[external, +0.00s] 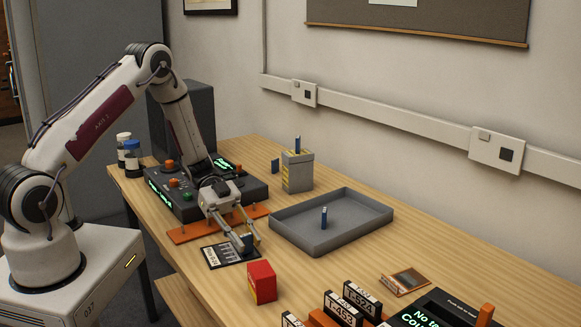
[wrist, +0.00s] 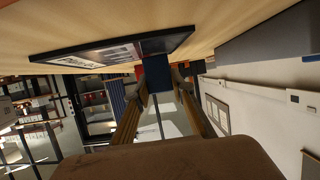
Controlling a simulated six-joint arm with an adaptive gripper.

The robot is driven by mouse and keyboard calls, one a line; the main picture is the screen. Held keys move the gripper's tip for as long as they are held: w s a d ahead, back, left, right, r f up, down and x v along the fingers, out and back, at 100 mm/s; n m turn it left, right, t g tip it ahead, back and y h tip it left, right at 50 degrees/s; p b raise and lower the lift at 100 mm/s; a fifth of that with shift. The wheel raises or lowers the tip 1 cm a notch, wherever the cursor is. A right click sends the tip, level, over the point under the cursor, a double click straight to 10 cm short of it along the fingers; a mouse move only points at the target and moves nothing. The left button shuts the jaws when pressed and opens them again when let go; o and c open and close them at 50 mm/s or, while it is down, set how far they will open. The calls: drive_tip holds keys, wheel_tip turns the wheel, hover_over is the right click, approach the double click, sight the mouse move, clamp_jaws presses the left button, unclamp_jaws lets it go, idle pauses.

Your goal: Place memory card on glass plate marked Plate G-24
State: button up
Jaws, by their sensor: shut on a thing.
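My gripper (external: 249,245) is shut on a small dark blue piece (external: 248,239), which looks like the memory card. The wrist view shows this blue piece (wrist: 158,90) upright between the two fingers. It is at the right end of a flat dark-edged plate (external: 222,255) with a pale marked face. I cannot read its lettering. This plate also fills the upper part of the wrist view (wrist: 95,54). Whether the blue piece touches the plate cannot be told. A brown-framed plate (external: 406,281) lies farther right on the table.
A red box (external: 262,282) stands just in front of my gripper. A grey tray (external: 370,222) holds a blue piece (external: 324,216). Other blue pieces are on a grey block (external: 298,172) and beside it. Black labelled boxes (external: 344,309) stand front right. A dark console (external: 180,200) is behind.

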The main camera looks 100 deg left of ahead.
drive_tip(key=shift+f, duration=0.15)
drive_tip(key=o, duration=1)
drive_tip(key=shift+c, duration=0.2)
drive_tip(key=shift+s+a+r, duration=0.4)
drive_tip(key=shift+a, duration=0.05)
drive_tip(key=shift+v, duration=1.05)
wheel_tip(320, 180, up, 7)
drive_tip(key=shift+w+d+f, duration=0.1)
drive_tip(key=shift+d, duration=0.05)
